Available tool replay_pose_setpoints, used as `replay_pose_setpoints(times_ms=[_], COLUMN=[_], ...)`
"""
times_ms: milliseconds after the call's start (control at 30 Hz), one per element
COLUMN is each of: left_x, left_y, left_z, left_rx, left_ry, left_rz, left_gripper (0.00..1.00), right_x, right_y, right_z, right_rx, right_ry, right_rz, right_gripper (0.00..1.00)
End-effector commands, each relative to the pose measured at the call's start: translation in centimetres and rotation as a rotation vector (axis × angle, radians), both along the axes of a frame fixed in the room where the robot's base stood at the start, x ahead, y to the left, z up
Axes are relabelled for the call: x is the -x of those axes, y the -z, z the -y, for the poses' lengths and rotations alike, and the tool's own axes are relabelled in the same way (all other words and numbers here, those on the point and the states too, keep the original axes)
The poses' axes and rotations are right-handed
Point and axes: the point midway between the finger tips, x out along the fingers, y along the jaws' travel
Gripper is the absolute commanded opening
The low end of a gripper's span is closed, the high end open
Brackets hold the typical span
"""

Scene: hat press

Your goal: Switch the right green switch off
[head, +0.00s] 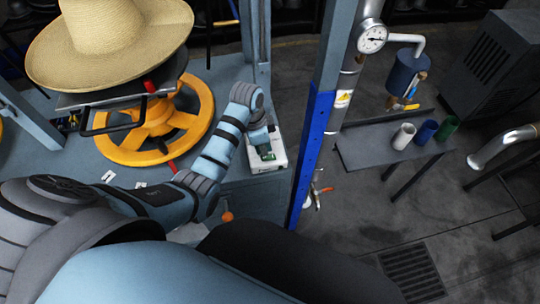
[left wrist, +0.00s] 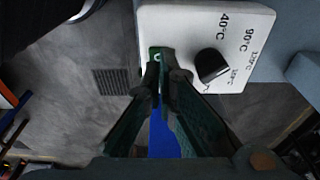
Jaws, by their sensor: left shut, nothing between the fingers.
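The white control box (left wrist: 190,25) has a black dial (left wrist: 211,66) and printed temperatures from 40°C up. A green switch (left wrist: 157,54) shows at its edge, just beyond the fingertips and partly hidden by them. Whether the fingers touch it I cannot tell. My left gripper (left wrist: 160,74) is shut and empty, pointing at the switch. In the head view the box (head: 280,164) sits at the table's right edge, with my left gripper (head: 268,152) over it. My right gripper is not in view.
A straw hat (head: 110,35) rests on the press above a yellow wheel (head: 196,128), left of my arm. A blue-grey post (head: 313,135) stands close right of the box. Farther right, a bench (head: 375,153) holds white, blue and green cups.

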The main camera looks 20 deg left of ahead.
Motion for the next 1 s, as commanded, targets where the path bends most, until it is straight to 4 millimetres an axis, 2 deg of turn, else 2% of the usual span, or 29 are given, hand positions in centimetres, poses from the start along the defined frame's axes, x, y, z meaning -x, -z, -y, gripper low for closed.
replay_pose_setpoints(times_ms=[1000], left_x=[0.01], left_y=[0.93], left_z=[0.02], left_rx=[0.001], left_ry=[0.0], left_rz=[-0.001], left_gripper=[0.0], right_x=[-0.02], right_y=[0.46], right_z=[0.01], right_rx=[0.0], right_ry=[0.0], right_rz=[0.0], right_gripper=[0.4])
